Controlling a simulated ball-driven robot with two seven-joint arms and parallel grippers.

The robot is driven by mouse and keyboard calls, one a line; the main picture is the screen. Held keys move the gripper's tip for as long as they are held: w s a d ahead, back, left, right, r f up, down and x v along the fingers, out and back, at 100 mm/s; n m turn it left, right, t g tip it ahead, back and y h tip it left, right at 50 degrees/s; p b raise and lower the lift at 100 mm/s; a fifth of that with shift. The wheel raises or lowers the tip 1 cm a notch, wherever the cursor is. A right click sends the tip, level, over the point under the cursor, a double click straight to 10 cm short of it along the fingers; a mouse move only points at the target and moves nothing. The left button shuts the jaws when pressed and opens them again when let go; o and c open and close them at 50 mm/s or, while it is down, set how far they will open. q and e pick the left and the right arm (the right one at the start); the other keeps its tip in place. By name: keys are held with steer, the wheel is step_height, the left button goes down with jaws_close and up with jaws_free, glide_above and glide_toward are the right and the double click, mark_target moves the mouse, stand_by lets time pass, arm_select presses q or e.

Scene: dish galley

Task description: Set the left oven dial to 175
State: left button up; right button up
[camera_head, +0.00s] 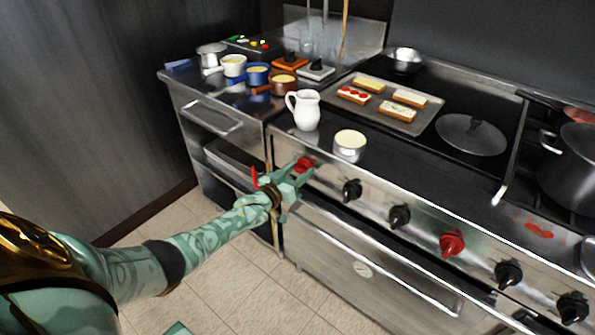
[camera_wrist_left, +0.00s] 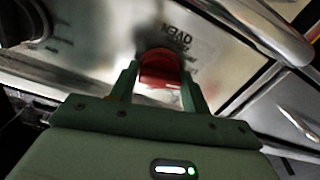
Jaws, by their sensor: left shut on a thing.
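The left oven dial (camera_head: 304,163) is red and sits at the left end of the stove's front panel. My left gripper (camera_head: 293,174) is at this dial, its fingers on either side of it. In the left wrist view the red dial (camera_wrist_left: 160,68) sits between the two green fingers (camera_wrist_left: 160,85), under printed letters reading OVEN. The gripper is shut on the dial. The dial's scale marks and pointer are too blurred and covered to read. My right gripper is not in view.
Black knobs (camera_head: 352,189) and a second red dial (camera_head: 452,243) line the panel to the right. The oven door handle (camera_head: 385,262) runs below.

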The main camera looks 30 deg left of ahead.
arm_select(q)
steer(key=shift+n, duration=1)
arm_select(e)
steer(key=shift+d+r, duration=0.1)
arm_select(q)
steer(key=o, duration=1)
steer(key=shift+s, duration=0.1)
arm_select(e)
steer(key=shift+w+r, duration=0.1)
arm_select(q)
steer(key=shift+s+p, duration=0.3)
steer(key=shift+p, duration=0.1)
steer(key=s+p, duration=0.1)
steer(key=s, duration=0.4)
steer(key=s+a+p, duration=0.1)
steer(key=s+p, duration=0.1)
steer(key=s, duration=0.3)
steer(key=s+p, duration=0.2)
steer(key=s, duration=0.3)
steer(key=shift+s+a, duration=0.15)
steer(key=shift+s, duration=0.05)
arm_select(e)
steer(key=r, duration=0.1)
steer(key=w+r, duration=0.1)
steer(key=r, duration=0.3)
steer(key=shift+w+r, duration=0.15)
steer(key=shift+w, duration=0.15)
